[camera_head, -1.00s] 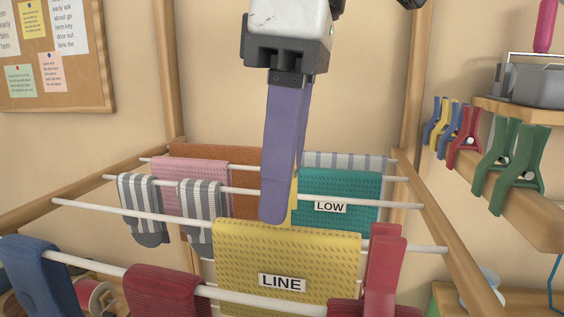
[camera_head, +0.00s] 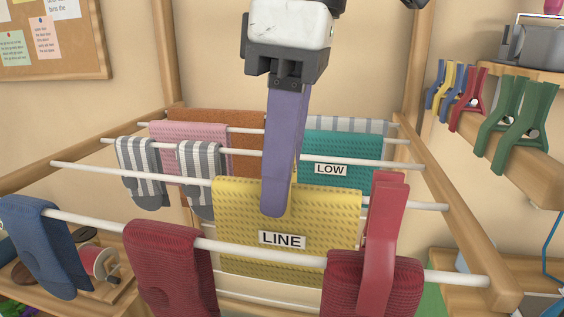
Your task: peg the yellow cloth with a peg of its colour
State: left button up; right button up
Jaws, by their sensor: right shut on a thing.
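The yellow cloth (camera_head: 335,215) hangs over a white rod in the middle of the rack, with a "LINE" label (camera_head: 282,239) on its front. My right gripper (camera_head: 275,212) comes down from above with purple fingers, the near one covering part of the cloth's top edge. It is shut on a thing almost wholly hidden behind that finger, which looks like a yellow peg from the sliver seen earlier. Whether it touches the cloth cannot be told. Another yellow peg (camera_head: 446,78) sits on the rail at the right. My left gripper is not in view.
A red peg (camera_head: 385,240) stands on a dark red cloth (camera_head: 345,290) on the front rod, close right of the yellow cloth. Blue, red and green pegs (camera_head: 512,120) line the right rail. A teal cloth (camera_head: 345,150) with a "LOW" label hangs behind.

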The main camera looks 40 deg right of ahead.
jog(key=o, duration=1.1)
jog(key=r, duration=0.3)
jog(key=r+p, duration=0.1)
jog(key=r, duration=0.2)
jog(key=s+r+p, duration=0.1)
jog(key=r, duration=0.2)
jog(key=shift+d+r, duration=0.4)
jog(key=shift+r, duration=0.2)
jog(key=shift+d, duration=0.1)
